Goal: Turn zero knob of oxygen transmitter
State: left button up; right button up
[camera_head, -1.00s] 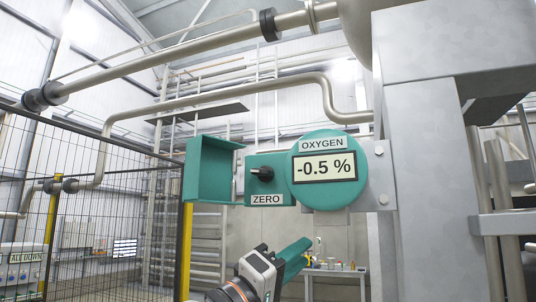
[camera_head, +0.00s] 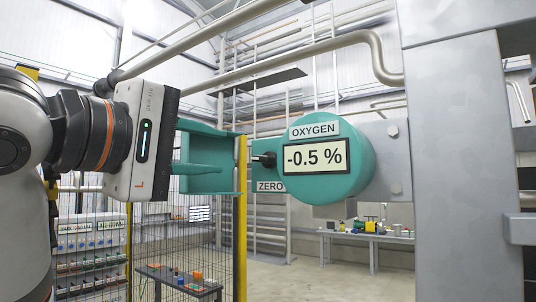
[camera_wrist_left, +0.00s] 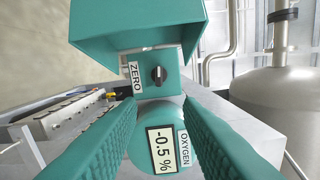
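The round teal oxygen transmitter (camera_head: 330,185) is fixed to a grey bracket and reads -0.5 %. Its black zero knob (camera_head: 266,160) sits to the left of the display, above the ZERO label (camera_head: 270,186). In the left wrist view the knob (camera_wrist_left: 158,74) shows whole, beyond the fingertips. A teal open box-shaped hood (camera_head: 210,146) stands beside the knob. My left gripper (camera_head: 222,169) reaches in from the left, in front of the hood and short of the knob. The wrist view shows its teal fingers (camera_wrist_left: 158,106) spread with nothing between them. My right gripper is out of view.
A thick grey column (camera_head: 460,150) stands right of the transmitter. A pipe (camera_head: 300,62) runs above it. A yellow post (camera_head: 241,220) and mesh fence stand behind. A workbench (camera_head: 370,238) is in the background. The space below the transmitter looks clear.

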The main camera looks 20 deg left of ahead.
aim_at(263, 159)
pick_arm(q)
jog(key=p+x, duration=0.6)
jog(key=x, duration=0.4)
jog(key=shift+w+a, duration=0.15)
jog(key=shift+w, duration=0.05)
jog(key=shift+w+p, duration=0.3)
jog(key=shift+w, duration=0.25)
jog(key=shift+w+f, duration=0.1)
jog(key=shift+f, duration=0.05)
jog(key=shift+c, duration=0.4)
jog(key=shift+d, duration=0.25)
grip_shut()
